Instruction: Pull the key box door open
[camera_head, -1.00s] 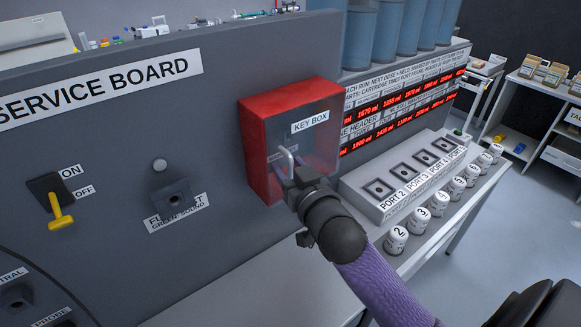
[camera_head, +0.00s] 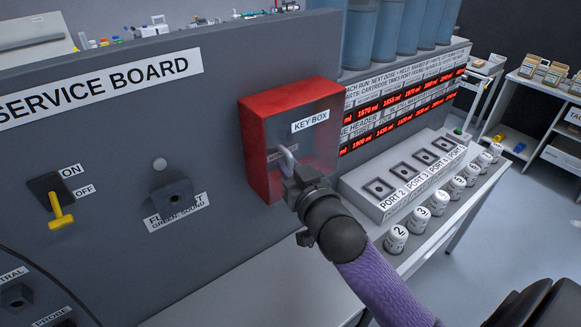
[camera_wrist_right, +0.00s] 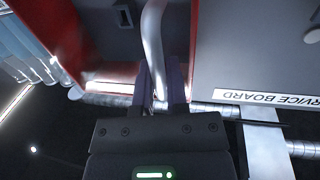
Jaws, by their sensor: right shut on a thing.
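The red key box (camera_head: 262,135) is mounted on the grey service board, with a clear front door (camera_head: 318,142) labelled KEY BOX. The door looks closed or nearly so; I cannot tell if there is a small gap. A pale curved handle (camera_head: 287,157) stands out at the door's lower left. My right gripper (camera_head: 291,172) is at this handle. In the right wrist view the fingers (camera_wrist_right: 163,88) are shut around the handle bar (camera_wrist_right: 153,40), which runs up from between them. My left gripper is not in view.
A yellow ON/OFF lever (camera_head: 61,212) and a dark socket fitting (camera_head: 174,195) are on the board to the left. The port block (camera_head: 405,178) and several numbered white cartridges (camera_head: 397,239) stand on the bench to the right, close to my right arm.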

